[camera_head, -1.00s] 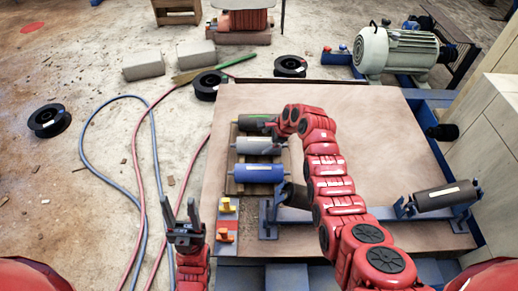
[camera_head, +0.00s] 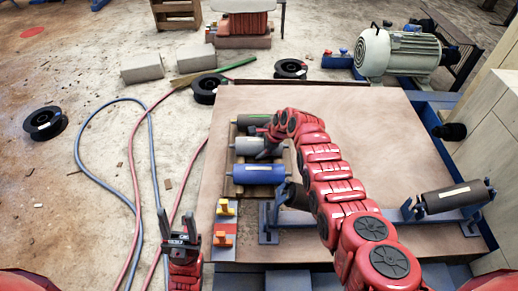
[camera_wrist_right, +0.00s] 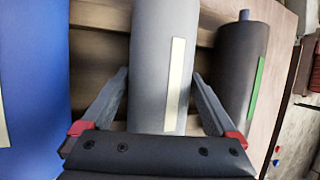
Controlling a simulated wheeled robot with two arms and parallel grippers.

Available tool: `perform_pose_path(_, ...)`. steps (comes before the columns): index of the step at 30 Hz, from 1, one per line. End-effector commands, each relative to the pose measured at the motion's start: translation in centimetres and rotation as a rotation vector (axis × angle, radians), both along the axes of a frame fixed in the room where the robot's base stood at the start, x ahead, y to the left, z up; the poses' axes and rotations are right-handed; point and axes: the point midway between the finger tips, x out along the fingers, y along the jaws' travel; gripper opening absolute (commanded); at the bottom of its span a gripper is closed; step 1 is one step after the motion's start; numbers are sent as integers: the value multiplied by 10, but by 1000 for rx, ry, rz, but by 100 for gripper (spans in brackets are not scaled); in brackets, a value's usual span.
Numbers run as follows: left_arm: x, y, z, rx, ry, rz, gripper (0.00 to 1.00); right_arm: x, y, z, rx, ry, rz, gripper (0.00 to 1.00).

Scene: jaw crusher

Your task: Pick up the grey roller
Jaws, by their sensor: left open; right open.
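The grey roller (camera_head: 248,146) lies in a wooden rack between a blue roller (camera_head: 258,174) and a dark roller (camera_head: 252,121). My right gripper (camera_head: 266,150) is at the grey roller's right part, partly hidden by its own arm. In the right wrist view the grey roller (camera_wrist_right: 150,50), with a pale label strip, runs between the two open fingers of the right gripper (camera_wrist_right: 161,74), one on each side. Whether the fingers touch it I cannot tell. My left gripper (camera_head: 177,225) is open and empty, left of the table's front corner.
The blue roller (camera_wrist_right: 30,80) and the green-labelled dark roller (camera_wrist_right: 238,65) lie close on either side in the wrist view. The table (camera_head: 380,130) bears a blue frame with another dark roller (camera_head: 453,196) at right. Orange-yellow blocks (camera_head: 224,208) sit at the front left.

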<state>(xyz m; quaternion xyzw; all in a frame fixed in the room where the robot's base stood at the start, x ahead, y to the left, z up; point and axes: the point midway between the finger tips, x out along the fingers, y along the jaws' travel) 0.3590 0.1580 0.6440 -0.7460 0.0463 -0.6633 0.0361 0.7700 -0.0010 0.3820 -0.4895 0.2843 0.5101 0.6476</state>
Motion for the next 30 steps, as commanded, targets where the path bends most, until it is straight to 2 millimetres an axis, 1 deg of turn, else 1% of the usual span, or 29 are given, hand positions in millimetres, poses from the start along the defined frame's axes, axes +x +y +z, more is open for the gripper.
perform_pose_path(2,0,0,1,-1,0,0,50,0,0,1,0,0,0,94)
perform_pose_path(5,0,0,1,-1,0,0,50,0,0,1,0,1,0,78)
perform_pose_path(9,0,0,1,-1,0,0,50,0,0,1,0,1,0,52)
perform_pose_path(14,0,0,1,-1,0,0,50,0,0,0,0,1,0,24)
perform_pose_path(15,0,0,1,-1,0,0,50,0,0,0,0,1,0,16)
perform_pose_path(18,0,0,1,-1,-1,0,50,0,0,0,0,1,-1,0)
perform_pose_path(30,0,0,3,-3,1,-1,50,0,0,4,1,0,-1,0)
